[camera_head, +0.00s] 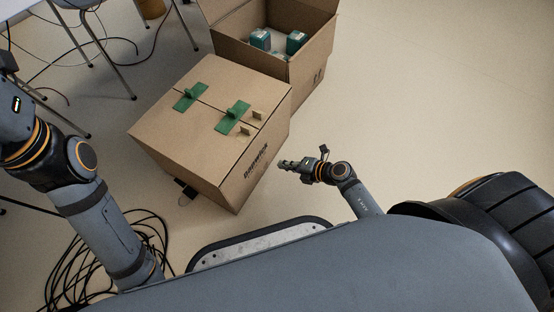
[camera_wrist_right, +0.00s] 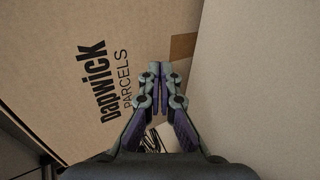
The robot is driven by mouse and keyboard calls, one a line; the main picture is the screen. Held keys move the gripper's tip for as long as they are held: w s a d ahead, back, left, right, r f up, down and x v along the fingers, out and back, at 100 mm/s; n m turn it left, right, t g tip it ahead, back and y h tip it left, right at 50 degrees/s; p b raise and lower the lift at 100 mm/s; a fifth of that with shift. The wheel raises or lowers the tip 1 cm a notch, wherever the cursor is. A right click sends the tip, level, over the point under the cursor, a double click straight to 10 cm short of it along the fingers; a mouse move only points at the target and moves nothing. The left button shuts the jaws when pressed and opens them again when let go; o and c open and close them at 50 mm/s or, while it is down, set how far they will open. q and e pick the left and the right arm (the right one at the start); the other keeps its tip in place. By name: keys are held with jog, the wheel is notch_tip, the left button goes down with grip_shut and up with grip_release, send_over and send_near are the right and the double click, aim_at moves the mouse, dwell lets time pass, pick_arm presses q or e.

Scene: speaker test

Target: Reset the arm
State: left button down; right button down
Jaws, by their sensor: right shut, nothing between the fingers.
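My right gripper (camera_head: 284,164) is low, just to the right of a closed brown cardboard box (camera_head: 165,108). In the right wrist view the right gripper (camera_wrist_right: 160,68) is shut with nothing in it. Its fingertips point along the box side, which carries printed lettering (camera_wrist_right: 100,82). A small gap seems to lie between the fingers and the box in the head view. My left arm (camera_head: 95,210) comes in at the left; its gripper is outside the picture.
An open cardboard box (camera_head: 262,68) with several teal and white packages (camera_head: 296,42) stands behind the closed one. Green handled pieces (camera_head: 233,116) sit on the closed box's top. Black cables (camera_head: 70,265) coil on the floor at the lower left. Floor at the right is clear.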

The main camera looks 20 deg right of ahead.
jog(key=shift+s+d, duration=0.85)
